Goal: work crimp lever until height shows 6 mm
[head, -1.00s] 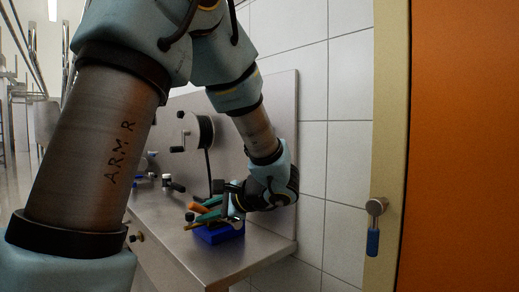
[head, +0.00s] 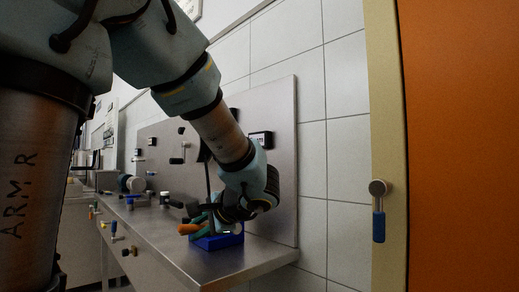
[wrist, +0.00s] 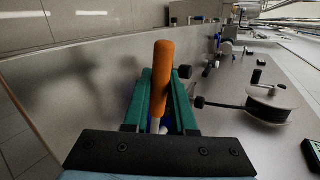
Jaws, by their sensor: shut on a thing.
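The crimp lever shows as an orange handle (wrist: 162,68) in the wrist view, lying lengthwise between my green fingers. My gripper (wrist: 160,78) is shut on it, and the handle's far end sticks out past the fingertips. In the head view the orange handle (head: 189,229) points left beside a blue base (head: 222,242) on the metal bench. My wrist hides much of the mechanism. A small dark display (head: 261,139) is on the back panel, partly behind my arm. A display also shows at the wrist view's right edge (wrist: 312,156); I cannot read its digits.
A reel with a crank (wrist: 272,103) is on the panel. Several small knobs and fittings stand on the bench (head: 195,262) to the left. A yellow-framed orange door with a blue-handled latch (head: 378,212) is at the right.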

